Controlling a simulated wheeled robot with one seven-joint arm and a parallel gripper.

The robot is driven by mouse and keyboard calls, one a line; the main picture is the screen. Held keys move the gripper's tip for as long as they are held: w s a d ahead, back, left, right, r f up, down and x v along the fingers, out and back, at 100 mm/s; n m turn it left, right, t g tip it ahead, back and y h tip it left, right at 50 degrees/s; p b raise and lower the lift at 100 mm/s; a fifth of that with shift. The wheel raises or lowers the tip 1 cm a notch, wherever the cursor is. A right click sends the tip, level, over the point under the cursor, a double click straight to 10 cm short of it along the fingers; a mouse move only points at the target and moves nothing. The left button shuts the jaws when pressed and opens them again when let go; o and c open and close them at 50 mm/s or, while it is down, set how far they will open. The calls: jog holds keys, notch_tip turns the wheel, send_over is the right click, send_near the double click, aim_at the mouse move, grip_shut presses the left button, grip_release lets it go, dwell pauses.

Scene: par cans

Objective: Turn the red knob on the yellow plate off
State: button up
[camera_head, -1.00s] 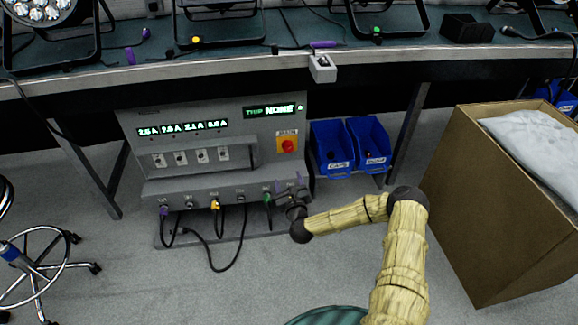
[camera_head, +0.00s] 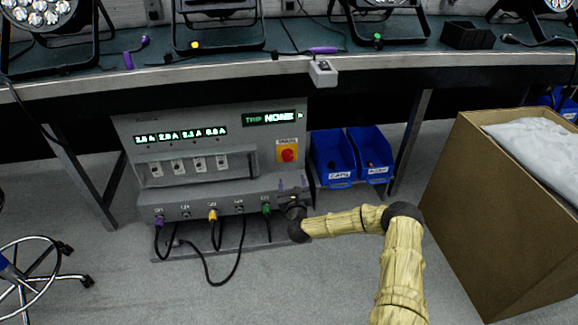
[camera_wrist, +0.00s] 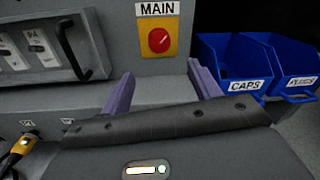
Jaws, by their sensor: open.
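The red knob (camera_head: 288,155) sits on the yellow plate (camera_head: 281,144) at the right of the grey panel's face. In the wrist view the red knob (camera_wrist: 159,40) is at the upper middle, with a thin pale slanted line on it. The yellow plate (camera_wrist: 146,50) lies under a white label reading MAIN. My gripper (camera_wrist: 162,85) has its two purple fingers spread apart with nothing between them. The knob lies ahead of and above the gap, apart from the fingers. In the head view my gripper (camera_head: 292,188) is below the knob, at the panel's lower ledge, partly hidden by its own wrist.
Cables plug into the ledge, including a green plug (camera_head: 266,209) close left of my gripper. Two blue bins (camera_head: 333,157) stand right of the panel. A small grey box (camera_head: 322,72) hangs at the table edge above. A cardboard box (camera_head: 480,210) stands right of my arm.

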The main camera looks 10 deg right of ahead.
aim_at(289, 158)
jog(key=w+b, duration=0.1)
jog(key=w, duration=0.2)
jog(key=w+b, duration=0.2)
jog(key=w, duration=0.2)
jog(key=w+b, duration=0.2)
jog(key=w, duration=0.2)
jog(key=shift+w+d+f, duration=0.1)
jog(key=shift+d+f, duration=0.05)
jog(key=shift+d, duration=0.2)
jog(key=shift+w, duration=0.3)
jog(key=shift+c, duration=0.2)
jog(key=c, duration=0.9)
